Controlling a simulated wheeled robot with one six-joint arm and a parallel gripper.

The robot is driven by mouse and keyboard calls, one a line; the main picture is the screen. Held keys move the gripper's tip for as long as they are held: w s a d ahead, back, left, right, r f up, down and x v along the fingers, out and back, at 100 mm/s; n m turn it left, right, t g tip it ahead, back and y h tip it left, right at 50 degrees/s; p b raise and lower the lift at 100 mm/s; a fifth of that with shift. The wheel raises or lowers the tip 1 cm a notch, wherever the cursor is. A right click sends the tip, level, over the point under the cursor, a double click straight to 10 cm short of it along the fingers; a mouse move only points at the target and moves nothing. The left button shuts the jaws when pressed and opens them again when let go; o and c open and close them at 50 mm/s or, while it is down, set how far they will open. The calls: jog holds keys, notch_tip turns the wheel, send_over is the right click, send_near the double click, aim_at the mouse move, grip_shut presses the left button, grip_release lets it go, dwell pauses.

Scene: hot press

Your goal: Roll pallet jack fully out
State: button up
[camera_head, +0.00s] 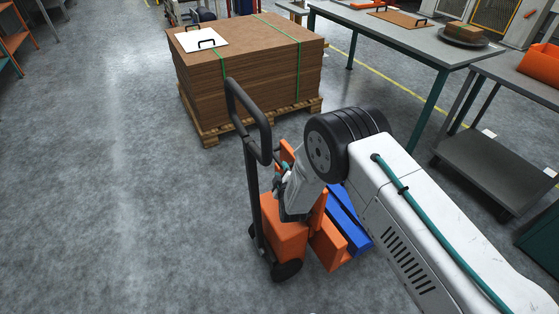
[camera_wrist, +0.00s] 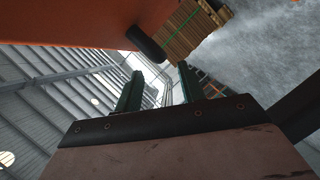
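The pallet jack (camera_head: 285,238) stands at the middle of the head view, with an orange body, black wheels and a black loop handle (camera_head: 236,100) rising upright. My arm reaches over from the right, and its wrist end is close beside the jack's body.
A wooden pallet (camera_head: 205,132) with a strapped stack of brown boards (camera_head: 250,75) stands behind the jack. Blue bars (camera_head: 347,216) lie beside the jack, partly behind my arm. A grey table (camera_head: 400,32) and cart (camera_head: 495,165) are at right. The left floor is clear.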

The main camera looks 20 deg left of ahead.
aim_at(279, 165)
jog(key=x, duration=0.7)
jog(key=shift+w+a+f, duration=0.1)
jog(key=shift+a, duration=0.15)
grip_shut()
